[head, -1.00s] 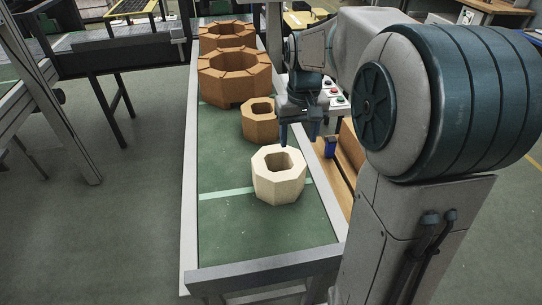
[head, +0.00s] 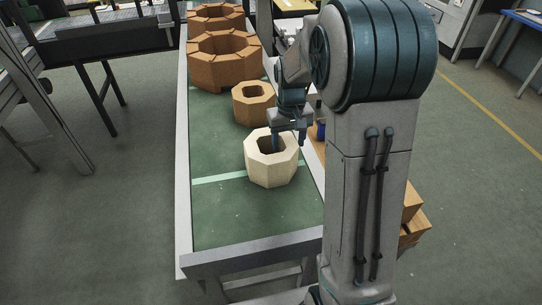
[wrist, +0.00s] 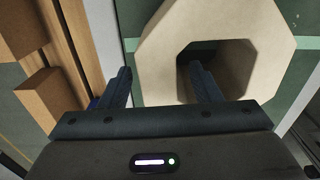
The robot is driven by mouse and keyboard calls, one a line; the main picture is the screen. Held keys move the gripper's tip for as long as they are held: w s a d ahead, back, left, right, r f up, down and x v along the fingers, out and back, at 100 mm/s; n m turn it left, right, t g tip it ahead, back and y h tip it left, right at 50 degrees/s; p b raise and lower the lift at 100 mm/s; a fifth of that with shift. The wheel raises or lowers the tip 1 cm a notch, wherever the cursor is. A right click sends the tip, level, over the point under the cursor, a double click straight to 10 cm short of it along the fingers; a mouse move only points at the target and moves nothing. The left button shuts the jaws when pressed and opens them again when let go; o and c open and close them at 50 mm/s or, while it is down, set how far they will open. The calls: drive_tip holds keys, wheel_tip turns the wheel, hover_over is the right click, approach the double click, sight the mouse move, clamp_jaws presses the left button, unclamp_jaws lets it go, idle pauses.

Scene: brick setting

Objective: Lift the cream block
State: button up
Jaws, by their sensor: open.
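The cream block (head: 270,171) is an octagonal ring with a hole through its middle. It stands on the green conveyor belt, across the pale green stripe. My gripper (head: 288,141) is open and points down at the block's right far side. In the wrist view, one finger of my gripper (wrist: 163,86) is over the block's hole and the other is outside its wall, so the cream block's wall (wrist: 160,62) lies between the fingers. I cannot tell how deep the fingertips reach, or whether they touch the block.
A smaller brown octagonal ring (head: 254,108) stands just behind the block. Larger orange-brown rings (head: 222,68) stand farther back on the belt (head: 225,223). Metal rails (head: 185,180) edge the belt. Wooden boxes (head: 411,215) lie at the right. The belt's near end is clear.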

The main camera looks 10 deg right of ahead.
drive_tip(key=f, duration=0.4)
drive_tip(key=shift+s+d, duration=0.1)
drive_tip(key=shift+s, duration=0.1)
clamp_jaws()
drive_tip(key=shift+r, duration=0.1)
drive_tip(key=shift+w, duration=0.1)
drive_tip(key=shift+r, duration=0.75)
drive_tip(key=r, duration=0.3)
drive_tip(key=shift+w+d, duration=0.1)
drive_tip(key=shift+w, duration=0.15)
drive_tip(key=w+d+r, duration=0.3)
drive_tip(key=w+r, duration=0.3)
drive_tip(key=w, duration=0.4)
drive_tip(key=shift+w+r, duration=0.2)
drive_tip(key=shift+w, duration=0.1)
